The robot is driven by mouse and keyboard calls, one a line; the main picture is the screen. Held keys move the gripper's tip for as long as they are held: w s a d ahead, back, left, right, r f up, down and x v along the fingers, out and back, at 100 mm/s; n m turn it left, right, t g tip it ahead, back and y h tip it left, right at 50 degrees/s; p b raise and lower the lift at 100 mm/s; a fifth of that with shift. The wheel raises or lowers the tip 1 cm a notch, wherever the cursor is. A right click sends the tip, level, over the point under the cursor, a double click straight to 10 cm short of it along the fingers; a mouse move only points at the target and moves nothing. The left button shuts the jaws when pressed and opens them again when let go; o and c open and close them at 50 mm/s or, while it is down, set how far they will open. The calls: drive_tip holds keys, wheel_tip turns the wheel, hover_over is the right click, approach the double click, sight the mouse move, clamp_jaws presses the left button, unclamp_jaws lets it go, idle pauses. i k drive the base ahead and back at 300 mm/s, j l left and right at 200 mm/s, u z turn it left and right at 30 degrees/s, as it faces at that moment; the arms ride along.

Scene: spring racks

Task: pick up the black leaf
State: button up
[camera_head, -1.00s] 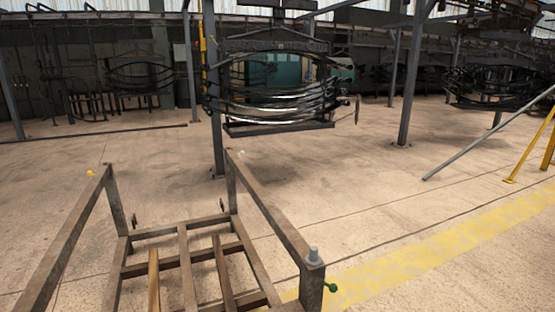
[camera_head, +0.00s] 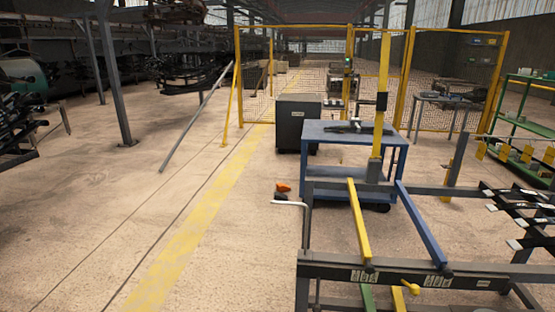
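Dark leaf-like bars with pale ends (camera_head: 522,212) stick out over a frame at the right edge, partly cut off by the picture. A hanging stack of black curved leaf springs (camera_head: 14,118) is at the left edge, also cut off. I cannot tell which single piece is the black leaf. My gripper is not in the head view.
A dark metal rack (camera_head: 420,270) with yellow and blue bars stands at front right. Behind it are a blue table (camera_head: 350,135) and a grey cabinet (camera_head: 297,125). Yellow mesh fencing (camera_head: 450,65) closes the back.

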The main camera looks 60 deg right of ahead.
sight(501, 206)
drive_tip(key=z, duration=3.05)
